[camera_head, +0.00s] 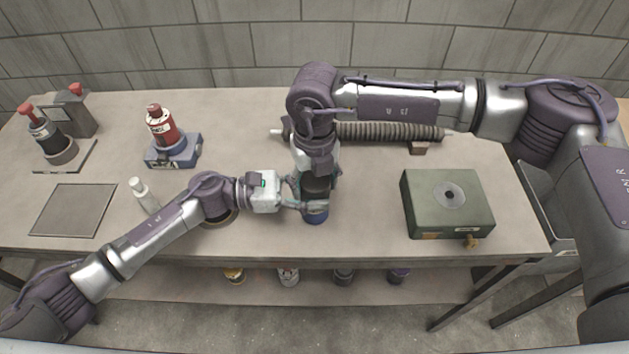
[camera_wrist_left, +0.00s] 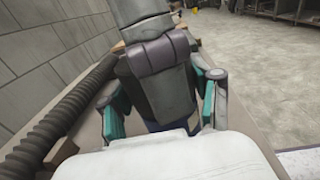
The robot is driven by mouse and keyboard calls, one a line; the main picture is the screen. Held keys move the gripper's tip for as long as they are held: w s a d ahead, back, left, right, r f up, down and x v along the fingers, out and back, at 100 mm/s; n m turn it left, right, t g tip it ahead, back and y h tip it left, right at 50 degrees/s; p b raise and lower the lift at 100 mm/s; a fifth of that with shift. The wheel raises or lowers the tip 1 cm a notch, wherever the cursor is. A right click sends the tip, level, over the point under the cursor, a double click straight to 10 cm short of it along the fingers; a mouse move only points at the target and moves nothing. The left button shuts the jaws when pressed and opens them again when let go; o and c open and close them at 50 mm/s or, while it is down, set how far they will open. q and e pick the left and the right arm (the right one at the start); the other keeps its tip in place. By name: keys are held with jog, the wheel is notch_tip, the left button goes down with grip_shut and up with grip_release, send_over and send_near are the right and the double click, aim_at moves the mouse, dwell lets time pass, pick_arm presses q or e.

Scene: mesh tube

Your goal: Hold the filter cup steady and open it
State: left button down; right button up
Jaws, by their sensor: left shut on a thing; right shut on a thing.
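The filter cup (camera_head: 316,214) stands upright near the table's front edge, with a blue lower part and a dark body above it. My left gripper (camera_head: 306,196) reaches in from the left and is shut on the cup's lower body. In the left wrist view its teal-padded fingers (camera_wrist_left: 163,108) lie on either side of the cup. My right gripper (camera_head: 317,168) comes straight down from above and is shut on the cup's upper part. The cup's top is hidden by my right gripper and wrist, so I cannot tell whether its lid has turned.
A ribbed mesh tube (camera_head: 390,132) lies behind the cup, and it shows in the left wrist view (camera_wrist_left: 62,120). A green box (camera_head: 447,204) stands to the right. A white bottle (camera_head: 143,196), a red bottle on a blue stand (camera_head: 172,152) and a grey plate (camera_head: 73,210) are left.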

pick_arm(q)
jog(key=shift+w+a, duration=0.1)
jog(key=shift+a, duration=0.05)
pick_arm(e)
jog(key=shift+d, duration=0.15)
jog(key=o, duration=1.3)
jog(key=shift+r, duration=0.15)
notch_tip(320, 180, up, 4)
jog(key=shift+r, duration=0.15)
pick_arm(q)
jog(key=shift+c, duration=0.8)
grip_release()
